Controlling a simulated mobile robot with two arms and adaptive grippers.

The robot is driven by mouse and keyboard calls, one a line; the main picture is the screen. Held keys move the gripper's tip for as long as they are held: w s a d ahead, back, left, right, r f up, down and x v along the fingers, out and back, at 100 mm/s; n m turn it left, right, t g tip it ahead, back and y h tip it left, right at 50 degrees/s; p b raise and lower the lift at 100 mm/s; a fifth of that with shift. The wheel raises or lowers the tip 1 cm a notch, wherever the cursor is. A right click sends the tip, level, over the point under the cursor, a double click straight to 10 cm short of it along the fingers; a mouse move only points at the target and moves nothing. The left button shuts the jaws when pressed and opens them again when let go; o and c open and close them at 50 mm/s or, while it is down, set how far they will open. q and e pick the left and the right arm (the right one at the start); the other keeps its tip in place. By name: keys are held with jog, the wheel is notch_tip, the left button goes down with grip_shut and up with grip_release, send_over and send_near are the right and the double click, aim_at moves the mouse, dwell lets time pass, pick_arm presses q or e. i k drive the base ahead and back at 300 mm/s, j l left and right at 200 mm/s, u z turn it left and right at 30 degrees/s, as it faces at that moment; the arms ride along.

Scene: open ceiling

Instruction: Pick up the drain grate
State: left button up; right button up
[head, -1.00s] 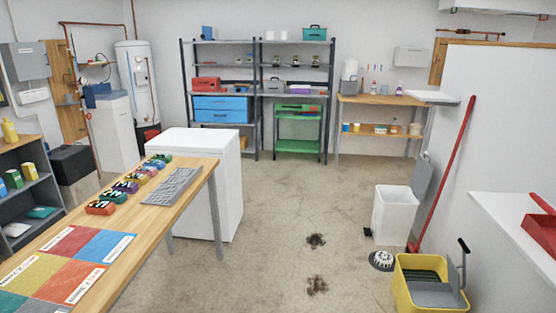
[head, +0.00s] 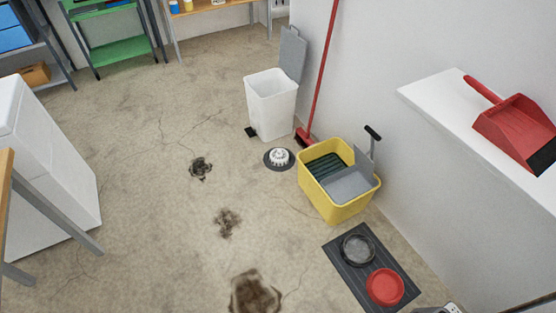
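A white, ribbed, dome-shaped piece (head: 280,156) sits on a dark round disc on the concrete floor, between the white bin and the yellow mop bucket. It looks like the drain grate, but its details are small. Nothing covers it from above.
A white bin (head: 270,106) with a raised grey lid, a red-handled broom (head: 322,75) and a yellow mop bucket (head: 335,212) stand nearby. A dark mat (head: 336,246) holds a grey and a red dish. A red dustpan (head: 510,128) lies on a white ledge. The stained floor left is clear.

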aim_at(279, 158)
jog(key=i+j+z, duration=0.2)
jog(key=i+j, duration=0.3)
jog(key=i, duration=0.25)
jog(key=i+j+z, duration=0.25)
jog(key=i+j, duration=0.35)
jog(key=i, duration=0.05)
